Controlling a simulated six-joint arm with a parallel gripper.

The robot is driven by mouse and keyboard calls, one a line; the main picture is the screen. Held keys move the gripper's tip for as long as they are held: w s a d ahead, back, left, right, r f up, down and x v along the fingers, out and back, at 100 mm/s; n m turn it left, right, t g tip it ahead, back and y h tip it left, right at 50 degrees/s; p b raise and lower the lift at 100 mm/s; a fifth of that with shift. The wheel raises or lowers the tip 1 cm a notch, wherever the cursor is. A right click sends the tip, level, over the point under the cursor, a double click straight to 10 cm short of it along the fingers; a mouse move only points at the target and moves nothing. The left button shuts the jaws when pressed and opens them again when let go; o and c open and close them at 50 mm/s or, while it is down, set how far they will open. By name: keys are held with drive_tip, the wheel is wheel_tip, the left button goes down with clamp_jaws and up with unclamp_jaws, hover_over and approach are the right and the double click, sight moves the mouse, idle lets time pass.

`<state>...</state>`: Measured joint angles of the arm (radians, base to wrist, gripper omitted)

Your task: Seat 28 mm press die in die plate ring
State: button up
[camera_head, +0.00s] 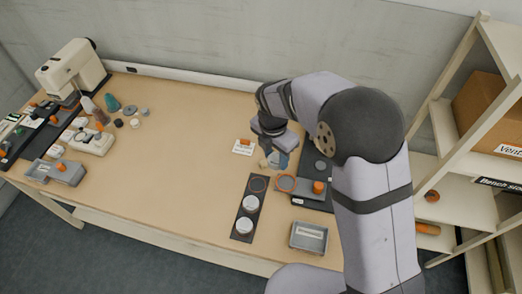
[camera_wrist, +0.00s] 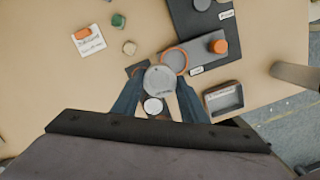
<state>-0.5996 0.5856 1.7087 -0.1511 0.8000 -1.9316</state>
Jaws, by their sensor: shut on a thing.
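My gripper (camera_wrist: 160,86) is shut on a grey round press die (camera_wrist: 161,79), which shows between its blue fingers in the wrist view. In the head view my gripper (camera_head: 277,160) is above the table, and I cannot make out the die there. The orange-rimmed die plate ring (camera_head: 286,183) is on the dark press base. In the wrist view the ring (camera_wrist: 176,58) shows just beyond the held die, which overlaps its near edge in the picture. A dark rack (camera_head: 238,236) holds two pale dies, one at its middle (camera_head: 250,203); its far slot (camera_head: 258,184) looks empty.
An orange knob (camera_head: 319,187) stands on the press base beside the ring. A grey tray (camera_head: 326,241) is near the front edge. The table's middle is clear.

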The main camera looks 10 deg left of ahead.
drive_tip(key=shift+n, duration=0.5)
drive_tip(key=d+f+p, duration=0.1)
drive_tip(key=d, duration=0.1)
drive_tip(key=d+f+p, duration=0.1)
drive_tip(key=d+f, duration=0.1)
drive_tip(key=shift+f, duration=0.15)
drive_tip(key=shift+f, duration=0.1)
wheel_tip(320, 180, down, 4)
drive_tip(key=b, duration=0.3)
drive_tip(key=shift+b, duration=0.3)
drive_tip(key=shift+f, duration=0.3)
drive_tip(key=shift+f, duration=0.9)
idle(1.6)
